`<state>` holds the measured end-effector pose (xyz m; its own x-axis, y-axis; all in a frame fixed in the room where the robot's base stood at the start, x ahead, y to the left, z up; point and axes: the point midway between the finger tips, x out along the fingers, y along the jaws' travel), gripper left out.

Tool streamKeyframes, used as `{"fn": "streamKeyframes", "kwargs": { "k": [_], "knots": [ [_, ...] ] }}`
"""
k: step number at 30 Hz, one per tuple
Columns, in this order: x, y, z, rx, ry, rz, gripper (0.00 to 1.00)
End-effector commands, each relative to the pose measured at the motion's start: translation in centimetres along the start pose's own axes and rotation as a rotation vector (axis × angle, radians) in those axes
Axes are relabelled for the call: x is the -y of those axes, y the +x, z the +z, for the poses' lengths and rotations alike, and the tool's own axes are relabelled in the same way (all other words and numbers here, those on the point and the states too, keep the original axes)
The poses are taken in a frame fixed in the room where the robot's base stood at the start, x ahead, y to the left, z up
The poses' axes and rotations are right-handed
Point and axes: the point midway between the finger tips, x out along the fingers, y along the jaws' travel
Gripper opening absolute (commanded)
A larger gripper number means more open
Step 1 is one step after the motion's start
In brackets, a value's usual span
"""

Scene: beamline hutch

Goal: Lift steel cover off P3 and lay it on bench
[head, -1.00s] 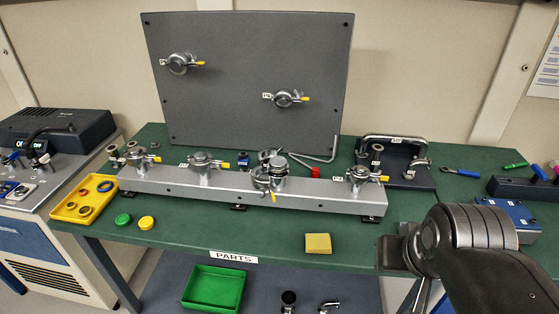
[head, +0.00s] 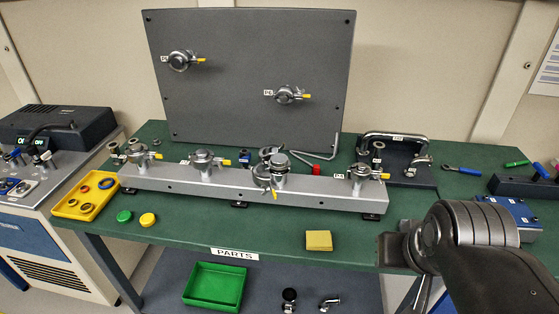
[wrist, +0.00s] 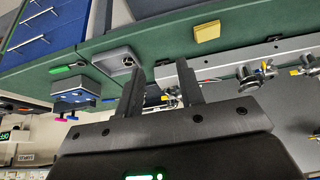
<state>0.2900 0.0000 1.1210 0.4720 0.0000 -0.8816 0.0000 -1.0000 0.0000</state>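The P3 port stands on the grey rail (head: 330,197), third from the left in the head view. A round steel cover (head: 279,160) sits on top of it. A clamp (head: 262,176) with a yellow tab hangs low at the port's front left, apart from the cover's top. My gripper (wrist: 161,75) is open and empty in the wrist view, its two dark fingers spread. It is low at the bench's front right, well away from P3. In the head view my arm hides the fingers. P3's own label is not readable.
Clamped ports flank P3, and a grey panel (head: 250,45) stands behind. A hex key (head: 322,154) and red piece lie behind the rail. A yellow pad (head: 319,240), green cap (head: 124,216) and yellow cap (head: 147,220) lie in front. The green bench (head: 220,228) is clear between them.

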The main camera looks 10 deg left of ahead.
Motion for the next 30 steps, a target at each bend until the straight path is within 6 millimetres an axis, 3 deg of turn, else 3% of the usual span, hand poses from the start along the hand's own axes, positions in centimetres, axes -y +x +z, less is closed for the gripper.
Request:
{"fn": "streamKeyframes", "kwargs": {
  "k": [12,20,25,30],
  "knots": [
    [0.0,0.0,0.0,0.0,0.0,0.0,0.69],
    [0.0,0.0,-0.1,0.001,-0.002,-0.001,0.7],
    [0.6,-0.6,-2.5,0.028,-0.042,-0.008,0.7],
    [2.3,-1.4,-7.9,0.086,-0.133,-0.027,0.7]
  ]
}}
